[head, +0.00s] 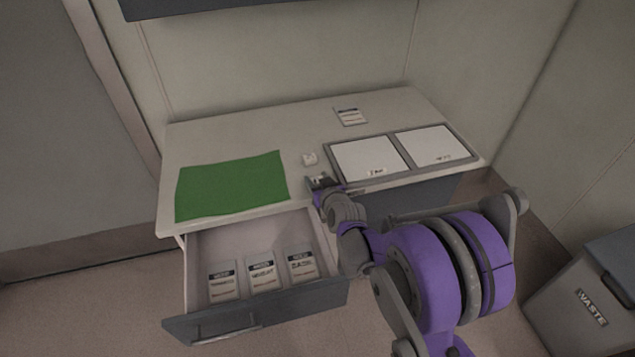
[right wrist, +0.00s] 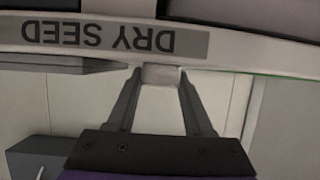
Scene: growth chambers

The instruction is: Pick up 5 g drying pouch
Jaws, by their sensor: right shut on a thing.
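My right gripper (head: 320,182) is at the front of the table, between the green mat and the grey-framed trays. In the right wrist view the gripper (right wrist: 160,80) is shut on a small pale block-like thing (right wrist: 160,75), which looks like a drying pouch; no weight marking is readable on it. A similar small white pouch (head: 309,159) lies on the tabletop just behind the gripper, apart from it. My left gripper is not in view.
A green mat (head: 232,184) lies at the left of the table. Two white-surfaced trays (head: 370,158) are at the right, and a labelled packet (head: 350,117) behind. The open drawer (head: 255,315) holds three packets (head: 262,273). A "DRY SEED" label (right wrist: 110,37) and waste bin (head: 580,300) show.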

